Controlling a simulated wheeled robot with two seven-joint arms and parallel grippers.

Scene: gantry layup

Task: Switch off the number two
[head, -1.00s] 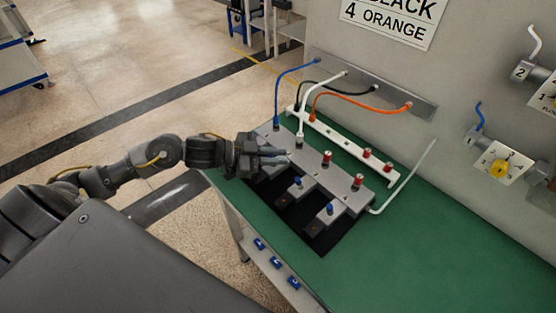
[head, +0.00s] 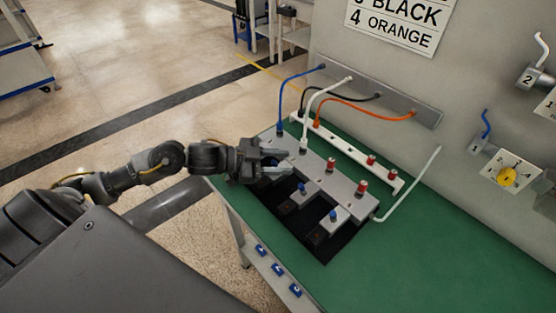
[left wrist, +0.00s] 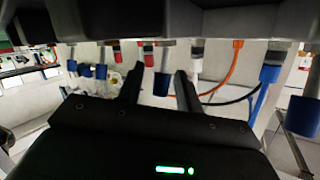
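A grey switch unit on the green bench (head: 400,260) has levers or switches with blue knobs. Two knobs show in the head view, the middle one (head: 302,187) and the nearest one (head: 333,215); any farther one is hidden by my left gripper. My left gripper (head: 284,163) is over the far end of this row, its fingers spread apart. In the left wrist view the two fingers (left wrist: 159,88) are apart, with a blue knob (left wrist: 161,84) showing between them; I cannot tell whether they touch it. My right gripper is not in view.
Blue, white, black and orange cables run from a wall strip (head: 375,92) to the unit. Red terminals (head: 331,164) stand along it. Blue number tags (head: 277,269) are on the bench front. A yellow rotary knob (head: 507,176) and a socket marked 2 (head: 530,77) are on the wall.

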